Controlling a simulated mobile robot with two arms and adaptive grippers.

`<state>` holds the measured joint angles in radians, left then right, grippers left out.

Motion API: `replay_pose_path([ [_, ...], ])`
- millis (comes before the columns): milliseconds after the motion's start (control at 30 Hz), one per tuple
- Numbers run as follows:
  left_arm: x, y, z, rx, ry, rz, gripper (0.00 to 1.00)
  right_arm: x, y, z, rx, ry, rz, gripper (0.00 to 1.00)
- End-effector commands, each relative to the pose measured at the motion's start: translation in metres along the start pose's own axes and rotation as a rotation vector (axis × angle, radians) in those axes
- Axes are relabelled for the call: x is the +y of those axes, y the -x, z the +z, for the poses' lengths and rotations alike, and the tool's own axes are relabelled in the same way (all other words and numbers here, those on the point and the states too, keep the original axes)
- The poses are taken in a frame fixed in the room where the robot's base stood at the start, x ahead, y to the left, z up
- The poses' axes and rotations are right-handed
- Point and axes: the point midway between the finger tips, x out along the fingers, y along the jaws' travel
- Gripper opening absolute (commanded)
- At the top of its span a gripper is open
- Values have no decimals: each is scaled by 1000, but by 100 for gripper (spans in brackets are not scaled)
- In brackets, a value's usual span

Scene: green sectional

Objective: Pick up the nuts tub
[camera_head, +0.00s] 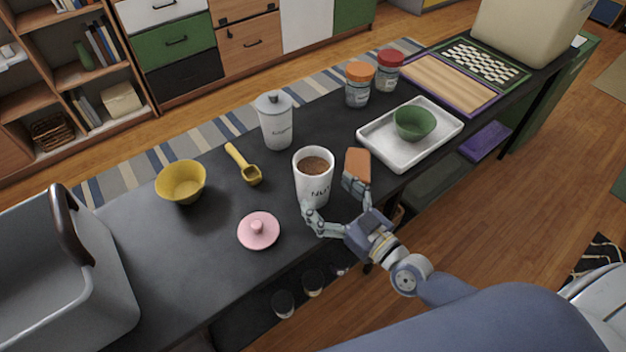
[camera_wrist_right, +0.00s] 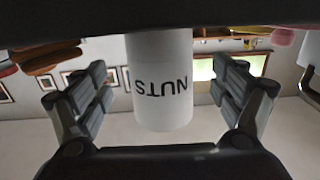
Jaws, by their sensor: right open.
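The nuts tub (camera_head: 311,184) is a white, open-topped cylinder with brown contents, standing upright near the front edge of the dark table. In the right wrist view the tub (camera_wrist_right: 160,85) shows its "NUTS" lettering upside down. My right gripper (camera_head: 331,198) is open at the tub's near side, one finger to each side of it. In the wrist view the open fingers (camera_wrist_right: 161,92) stand apart from the tub, with a gap on both sides. A pink lid with a knob (camera_head: 259,232) lies left of the tub. My left gripper is not in view.
A white lidded canister (camera_head: 275,124), a yellow scoop (camera_head: 243,165) and a yellow bowl (camera_head: 181,182) stand behind and left. An orange-brown block (camera_head: 357,162) is close right of the tub. A white tray (camera_head: 376,144) holds a green bowl (camera_head: 413,123). A grey bin (camera_head: 105,300) is at left.

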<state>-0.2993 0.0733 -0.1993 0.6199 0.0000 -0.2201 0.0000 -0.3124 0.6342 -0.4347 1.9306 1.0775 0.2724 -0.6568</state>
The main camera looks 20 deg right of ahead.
Motion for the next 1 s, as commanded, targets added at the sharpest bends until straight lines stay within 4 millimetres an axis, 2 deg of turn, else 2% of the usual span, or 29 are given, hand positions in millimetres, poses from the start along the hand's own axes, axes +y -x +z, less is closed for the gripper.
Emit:
replay_pose_path([
  [400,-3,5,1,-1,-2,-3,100,0,-47,-2,2,0,1,88],
  [700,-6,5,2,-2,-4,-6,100,-1,-51,-1,0,1,0,88],
  [767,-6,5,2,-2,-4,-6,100,-1,-51,-2,0,1,0,77],
  [967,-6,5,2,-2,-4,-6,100,-1,-51,-2,0,1,0,32],
  [1000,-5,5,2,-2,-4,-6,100,-1,-51,-2,0,1,0,30],
])
